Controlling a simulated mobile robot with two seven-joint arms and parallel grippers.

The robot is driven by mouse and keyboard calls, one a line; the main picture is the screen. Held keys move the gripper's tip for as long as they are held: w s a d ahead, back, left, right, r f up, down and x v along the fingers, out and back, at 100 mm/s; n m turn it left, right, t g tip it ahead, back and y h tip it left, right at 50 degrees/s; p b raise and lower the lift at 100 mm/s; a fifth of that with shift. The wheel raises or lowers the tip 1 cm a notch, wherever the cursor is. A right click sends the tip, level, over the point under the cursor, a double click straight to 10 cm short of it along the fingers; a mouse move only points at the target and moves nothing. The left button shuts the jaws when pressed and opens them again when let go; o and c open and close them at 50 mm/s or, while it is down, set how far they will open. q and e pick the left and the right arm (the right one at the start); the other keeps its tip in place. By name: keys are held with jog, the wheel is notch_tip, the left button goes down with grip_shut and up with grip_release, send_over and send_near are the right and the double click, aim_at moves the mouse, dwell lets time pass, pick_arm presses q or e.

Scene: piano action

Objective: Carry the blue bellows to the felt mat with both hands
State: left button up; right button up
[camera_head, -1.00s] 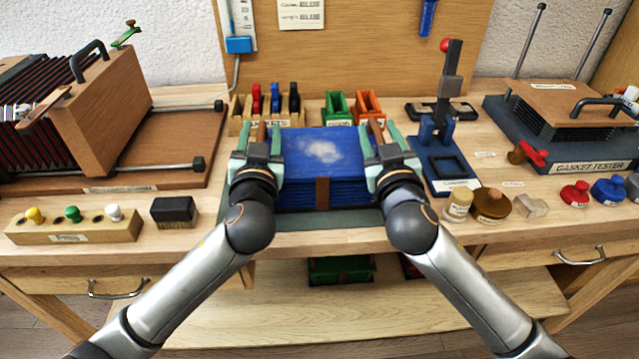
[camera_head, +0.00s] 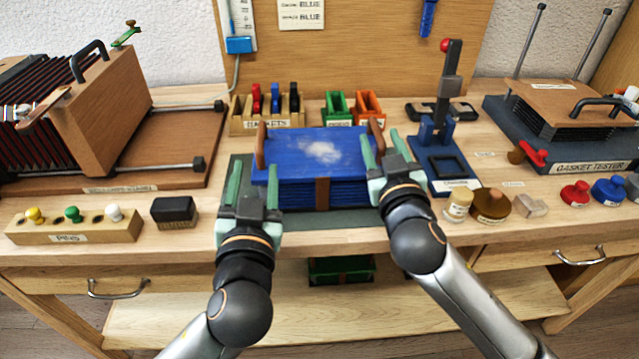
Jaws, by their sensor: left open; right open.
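The blue bellows (camera_head: 318,170) lies flat on the dark grey-green felt mat (camera_head: 300,220) in the middle of the bench. It has a pale dusty patch on top, a brown strap at the front and a brown handle at each end. My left gripper (camera_head: 253,185) is open and empty, in front and left of the left handle (camera_head: 261,146), apart from it. My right gripper (camera_head: 384,152) is open at the right end, with its fingers near the right handle (camera_head: 376,140); whether they touch it I cannot tell.
A pin block (camera_head: 75,225) and a black block (camera_head: 174,212) stand left. A gasket rack (camera_head: 265,115) and green and orange holders stand behind. A blue lever press (camera_head: 440,150), jars and a gasket tester (camera_head: 570,125) stand right. A green item (camera_head: 340,270) lies on the shelf below.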

jog(key=s+d, duration=0.1)
jog(key=s, duration=0.8)
jog(key=shift+s, duration=0.15)
